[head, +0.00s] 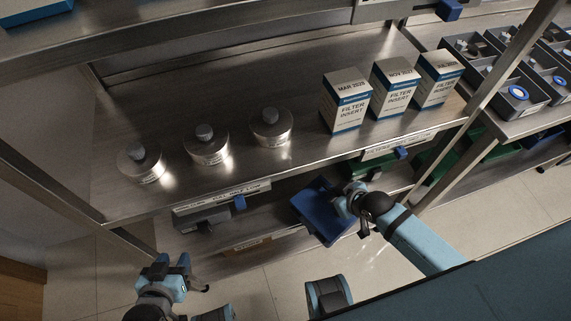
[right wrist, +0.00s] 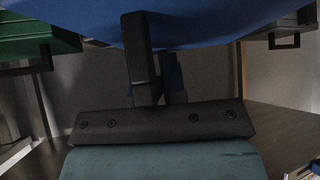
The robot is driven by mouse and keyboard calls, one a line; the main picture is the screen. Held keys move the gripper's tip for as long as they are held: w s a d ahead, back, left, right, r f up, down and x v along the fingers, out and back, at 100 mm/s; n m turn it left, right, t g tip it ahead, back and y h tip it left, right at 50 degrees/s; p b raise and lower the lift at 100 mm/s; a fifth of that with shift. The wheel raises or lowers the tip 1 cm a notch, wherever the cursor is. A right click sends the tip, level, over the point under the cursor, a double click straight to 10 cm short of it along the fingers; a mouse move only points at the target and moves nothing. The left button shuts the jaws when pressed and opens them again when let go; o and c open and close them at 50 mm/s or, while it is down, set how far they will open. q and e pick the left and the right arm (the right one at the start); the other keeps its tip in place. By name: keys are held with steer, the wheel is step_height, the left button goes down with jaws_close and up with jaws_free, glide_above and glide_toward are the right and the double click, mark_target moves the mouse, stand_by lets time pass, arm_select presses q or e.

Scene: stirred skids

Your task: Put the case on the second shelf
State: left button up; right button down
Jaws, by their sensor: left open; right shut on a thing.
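The blue case (head: 318,210) is held in front of the shelf unit, below the front edge of the metal shelf (head: 225,95). It hangs tilted. My right gripper (head: 347,204) is shut on its right side. In the right wrist view the case (right wrist: 215,22) fills the top, and the gripper's dark finger (right wrist: 140,60) reaches up to it. My left gripper (head: 170,266) is open and empty at the lower left, apart from the case. The lower shelf (head: 270,215) is partly hidden behind the case. Which level counts as second is not clear.
Several silver canisters (head: 206,145) and several filter boxes (head: 345,100) stand on the metal shelf. An upper shelf (head: 180,30) overhangs it. Green bins (head: 372,166) sit below at the right. Grey bins (head: 475,50) stand on the neighbouring rack, beyond a metal post (head: 505,75).

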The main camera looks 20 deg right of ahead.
arm_select(q)
steer(key=shift+f+b, duration=0.45)
steer(key=shift+b, duration=0.7)
arm_select(e)
steer(key=w+a+f, duration=0.1)
steer(key=w+a, duration=0.2)
steer(key=w, duration=0.4)
steer(key=w+a+f, duration=0.2)
steer(key=w+a, duration=0.2)
steer(key=w, duration=0.4)
steer(key=shift+w, duration=0.3)
steer(key=shift+f, duration=0.1)
steer(key=c, duration=1.2)
jaws_free()
steer(key=shift+s, duration=0.1)
